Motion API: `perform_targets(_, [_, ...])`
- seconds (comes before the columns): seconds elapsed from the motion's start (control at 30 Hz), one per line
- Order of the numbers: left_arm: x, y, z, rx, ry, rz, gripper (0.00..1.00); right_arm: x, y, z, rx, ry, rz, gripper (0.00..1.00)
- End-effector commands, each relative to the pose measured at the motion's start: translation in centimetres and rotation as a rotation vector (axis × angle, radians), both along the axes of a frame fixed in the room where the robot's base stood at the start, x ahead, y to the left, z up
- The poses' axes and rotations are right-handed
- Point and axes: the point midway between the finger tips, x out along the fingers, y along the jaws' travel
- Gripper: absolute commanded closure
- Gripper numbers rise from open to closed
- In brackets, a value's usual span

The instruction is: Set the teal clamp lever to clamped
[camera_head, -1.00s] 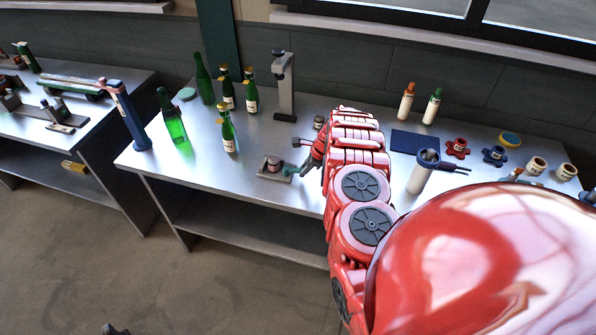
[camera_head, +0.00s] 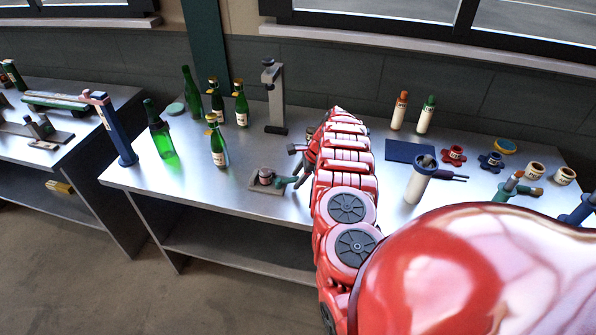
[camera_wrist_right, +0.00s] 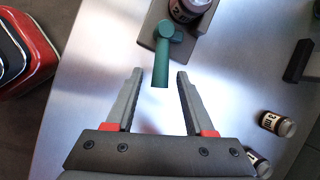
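The teal clamp lever (camera_wrist_right: 162,58) sticks out from a grey clamp base (camera_wrist_right: 150,22) in the right wrist view, pointing toward my gripper. A small labelled jar (camera_wrist_right: 190,8) sits on that base. In the head view the lever (camera_head: 287,181) shows at the right side of the base (camera_head: 262,189), on the front of the steel bench. My right gripper (camera_wrist_right: 160,92) is open, its two fingers apart on either side of the lever's free end, with nothing held. In the head view my right arm covers most of the gripper. My left gripper is not in view.
Green bottles (camera_head: 218,146) stand left of the clamp, with a grey post stand (camera_head: 273,97) behind. Small jars (camera_wrist_right: 277,124) lie right of my gripper.

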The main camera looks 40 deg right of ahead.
Motion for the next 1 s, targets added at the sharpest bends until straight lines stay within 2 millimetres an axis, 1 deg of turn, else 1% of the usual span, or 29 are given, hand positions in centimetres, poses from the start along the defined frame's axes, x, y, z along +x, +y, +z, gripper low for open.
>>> perform_targets(0.27, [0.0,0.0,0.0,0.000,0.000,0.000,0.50,0.0,-0.1,0.2,-0.001,-0.001,-0.002,0.47])
perform_targets(0.37, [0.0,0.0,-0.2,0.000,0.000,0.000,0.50,-0.2,-0.3,0.7,-0.002,-0.002,-0.004,0.47])
perform_targets(0.47, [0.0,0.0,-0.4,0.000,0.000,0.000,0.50,-0.5,-0.6,1.7,0.000,-0.002,-0.006,0.47])
perform_targets(0.67, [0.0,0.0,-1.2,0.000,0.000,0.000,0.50,-1.6,-1.1,4.4,0.000,-0.004,-0.003,0.47])
perform_targets(0.73, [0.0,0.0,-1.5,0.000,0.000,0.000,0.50,-2.0,-1.3,5.6,0.000,-0.008,-0.002,0.47])
perform_targets(0.8, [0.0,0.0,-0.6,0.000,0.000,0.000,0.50,-2.5,-1.7,7.6,-0.002,-0.007,-0.001,0.47])
perform_targets(1.0, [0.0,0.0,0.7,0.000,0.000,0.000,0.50,-3.9,-2.5,11.0,-0.005,-0.006,-0.001,0.47])
